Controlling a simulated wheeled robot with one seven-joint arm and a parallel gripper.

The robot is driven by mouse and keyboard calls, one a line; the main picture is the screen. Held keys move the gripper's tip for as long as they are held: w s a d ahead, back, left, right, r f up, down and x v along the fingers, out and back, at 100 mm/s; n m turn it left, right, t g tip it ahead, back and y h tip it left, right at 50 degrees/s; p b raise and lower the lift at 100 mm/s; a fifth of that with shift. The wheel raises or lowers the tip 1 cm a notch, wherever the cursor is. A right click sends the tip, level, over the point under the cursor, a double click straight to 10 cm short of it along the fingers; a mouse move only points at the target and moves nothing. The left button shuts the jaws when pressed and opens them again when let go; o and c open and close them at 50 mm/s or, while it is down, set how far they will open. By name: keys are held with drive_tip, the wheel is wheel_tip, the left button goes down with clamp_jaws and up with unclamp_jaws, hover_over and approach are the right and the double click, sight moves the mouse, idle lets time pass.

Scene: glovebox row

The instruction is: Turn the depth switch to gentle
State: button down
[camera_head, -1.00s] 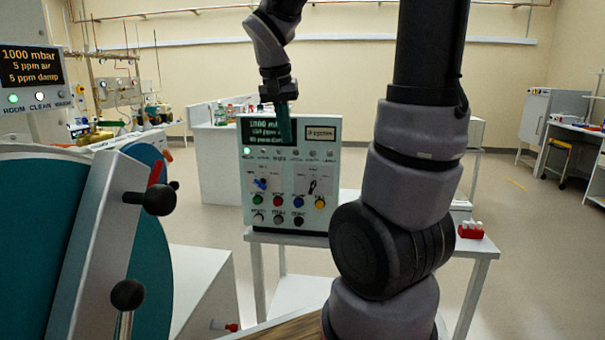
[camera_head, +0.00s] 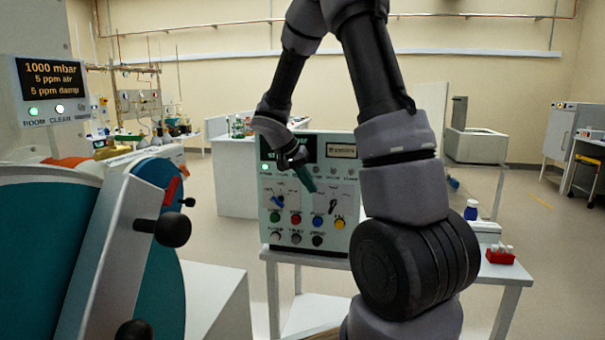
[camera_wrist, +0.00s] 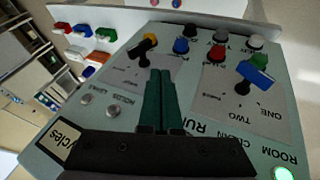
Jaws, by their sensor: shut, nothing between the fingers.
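The control panel (camera_head: 300,225) stands upright on a small table and carries two turn switches. One has a black handle (camera_head: 333,205), which lies left of centre in the wrist view (camera_wrist: 145,47); its plate's labels are too small to read. The other has a blue handle (camera_head: 277,201); it also shows in the wrist view (camera_wrist: 257,78), beside the words ONE and TWO. My gripper (camera_head: 311,187) is shut and empty in front of the panel, its teal fingers together. In the wrist view its fingertips (camera_wrist: 160,72) appear just beside the black handle; contact cannot be told.
Coloured push buttons (camera_head: 296,219) sit below the switches. A red rack (camera_head: 501,256) and a blue bottle (camera_head: 471,209) stand on the table to the right. The teal glovebox (camera_head: 40,260) with black knobs fills the left. Open floor lies behind the table.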

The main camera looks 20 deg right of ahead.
sight(325, 194)
drive_tip(key=shift+s+d+f, duration=0.35)
drive_tip(key=shift+d+f, duration=0.1)
drive_tip(key=shift+d, duration=0.2)
drive_tip(key=shift+s+d+f, duration=0.3)
drive_tip(key=shift+d+f, duration=0.15)
drive_tip(key=shift+d, duration=0.25)
drive_tip(key=shift+s+d+f, duration=0.35)
drive_tip(key=shift+d+f, duration=0.1)
drive_tip(key=shift+d, duration=0.2)
